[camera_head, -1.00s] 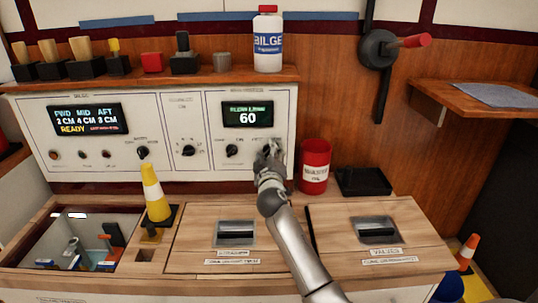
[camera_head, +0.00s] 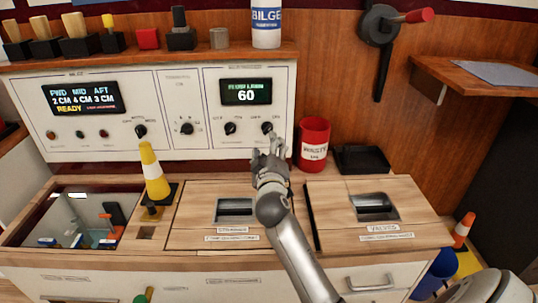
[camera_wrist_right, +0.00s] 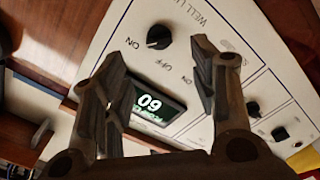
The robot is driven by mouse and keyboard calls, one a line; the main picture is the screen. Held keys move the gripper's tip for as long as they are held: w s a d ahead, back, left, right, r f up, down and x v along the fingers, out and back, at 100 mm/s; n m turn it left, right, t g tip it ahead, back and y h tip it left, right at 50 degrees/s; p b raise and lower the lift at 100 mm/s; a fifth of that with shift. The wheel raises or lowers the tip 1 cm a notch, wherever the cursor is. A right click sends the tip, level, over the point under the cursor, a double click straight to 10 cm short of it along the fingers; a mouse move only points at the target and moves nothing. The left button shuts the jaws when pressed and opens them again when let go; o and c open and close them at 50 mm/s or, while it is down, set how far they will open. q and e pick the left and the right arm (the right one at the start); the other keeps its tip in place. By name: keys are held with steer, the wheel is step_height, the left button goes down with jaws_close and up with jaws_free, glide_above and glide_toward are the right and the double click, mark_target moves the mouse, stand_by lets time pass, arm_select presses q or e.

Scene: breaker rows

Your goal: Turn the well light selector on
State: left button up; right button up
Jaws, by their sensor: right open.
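The well light selector (camera_head: 267,128) is the black knob at the right end of the right-hand white panel. My left gripper is out of view.
Another knob (camera_head: 230,128) sits to the left, under the display (camera_head: 246,92) reading 60. A red waste can (camera_head: 313,142) and a black tray (camera_head: 362,159) stand right of the gripper. A yellow-and-white cone (camera_head: 153,172) stands on the counter to the left.

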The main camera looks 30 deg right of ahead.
steer(key=shift+v, duration=1.3)
